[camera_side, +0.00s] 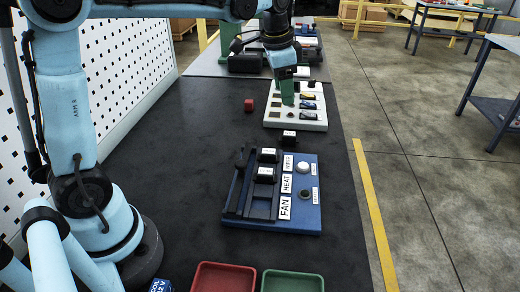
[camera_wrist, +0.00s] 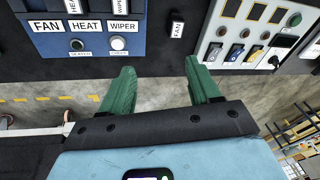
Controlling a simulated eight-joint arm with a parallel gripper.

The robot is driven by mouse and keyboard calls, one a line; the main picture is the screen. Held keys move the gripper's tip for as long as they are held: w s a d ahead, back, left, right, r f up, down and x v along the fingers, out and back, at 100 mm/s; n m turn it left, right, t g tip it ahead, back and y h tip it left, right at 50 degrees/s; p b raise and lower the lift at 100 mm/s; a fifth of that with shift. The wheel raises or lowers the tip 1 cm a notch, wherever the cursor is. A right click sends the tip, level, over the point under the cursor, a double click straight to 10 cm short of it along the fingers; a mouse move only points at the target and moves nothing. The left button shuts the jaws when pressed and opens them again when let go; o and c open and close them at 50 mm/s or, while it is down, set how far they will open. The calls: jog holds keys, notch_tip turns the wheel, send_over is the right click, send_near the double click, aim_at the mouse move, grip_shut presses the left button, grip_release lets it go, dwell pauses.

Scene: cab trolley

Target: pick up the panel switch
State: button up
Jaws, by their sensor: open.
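The panel switch (camera_side: 289,138), a small black block with a white label, lies loose on the dark bench between the blue panel and the white panel. In the wrist view the switch (camera_wrist: 177,30) reads "FAN" and lies beyond my fingertips, nearer the right one. My gripper (camera_side: 287,92) has green fingers and hangs over the white panel in the side view. In the wrist view my gripper (camera_wrist: 160,66) is open with nothing between its fingers. The blue panel (camera_side: 309,217) has FAN, HEAT and WIPER labels, with two black switches seated in it.
The white panel (camera_side: 312,125) carries several coloured switches. A red cube (camera_side: 249,105) lies left of it. A red tray (camera_side: 224,266) and a green tray (camera_side: 292,272) stand at the front. A white perforated board (camera_side: 125,60) borders the bench's left. The bench between is clear.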

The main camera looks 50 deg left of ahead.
jog(key=w+a+f+m+g, duration=0.3)
jog(key=w+a+f, duration=0.1)
jog(key=w+f, duration=0.25)
send_over(289, 135)
jog(key=f, duration=0.5)
jog(key=shift+w+a+f, duration=0.3)
jog(key=shift+w+a, duration=0.05)
jog(key=shift+w, duration=0.05)
jog(key=shift+s+d+f, duration=0.15)
jog(key=shift+f, duration=1.3)
jog(key=shift+s+d+f, duration=0.15)
jog(key=shift+f, duration=1.25)
jog(key=c, duration=1.1)
jog(key=shift+r, duration=0.1)
jog(key=shift+c, duration=0.2)
